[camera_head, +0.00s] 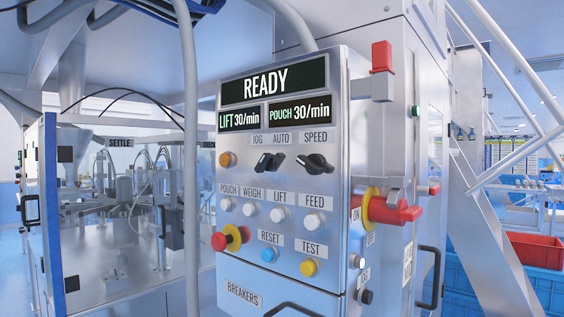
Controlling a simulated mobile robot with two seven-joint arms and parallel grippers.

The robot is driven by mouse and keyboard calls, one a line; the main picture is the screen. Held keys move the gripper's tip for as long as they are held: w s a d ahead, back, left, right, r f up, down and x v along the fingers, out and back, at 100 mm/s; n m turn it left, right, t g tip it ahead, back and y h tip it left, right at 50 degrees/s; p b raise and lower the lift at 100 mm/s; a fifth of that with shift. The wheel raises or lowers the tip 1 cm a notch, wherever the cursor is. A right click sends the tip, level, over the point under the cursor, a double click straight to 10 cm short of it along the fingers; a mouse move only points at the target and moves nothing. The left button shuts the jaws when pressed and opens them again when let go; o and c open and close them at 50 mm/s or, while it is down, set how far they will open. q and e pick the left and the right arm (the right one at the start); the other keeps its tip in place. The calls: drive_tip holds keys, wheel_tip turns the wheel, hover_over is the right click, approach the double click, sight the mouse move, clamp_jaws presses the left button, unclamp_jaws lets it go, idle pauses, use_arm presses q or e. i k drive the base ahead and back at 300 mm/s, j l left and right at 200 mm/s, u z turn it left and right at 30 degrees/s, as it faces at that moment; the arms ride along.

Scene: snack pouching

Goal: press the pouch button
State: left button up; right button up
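The pouch button (226,204) is a small round white button under the POUCH label (229,189). It is the leftmost in a row of similar white buttons on the front of a grey control panel (236,172). The weigh button (249,209), lift button (277,214) and feed button (312,222) sit to its right. The display (265,84) at the top reads READY, with LIFT 30/min and POUCH 30/min below. Neither of my grippers is in view, and nothing covers the pouch button.
A red and yellow emergency stop (229,238) sits just below the pouch button. A blue reset button (268,255) and yellow test button (308,268) are lower right. A vertical grey pipe (190,150) runs left of the panel. A red-handled switch (396,211) sticks out at right.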

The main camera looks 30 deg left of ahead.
sight(224, 204)
drive_tip(key=u, duration=0.85)
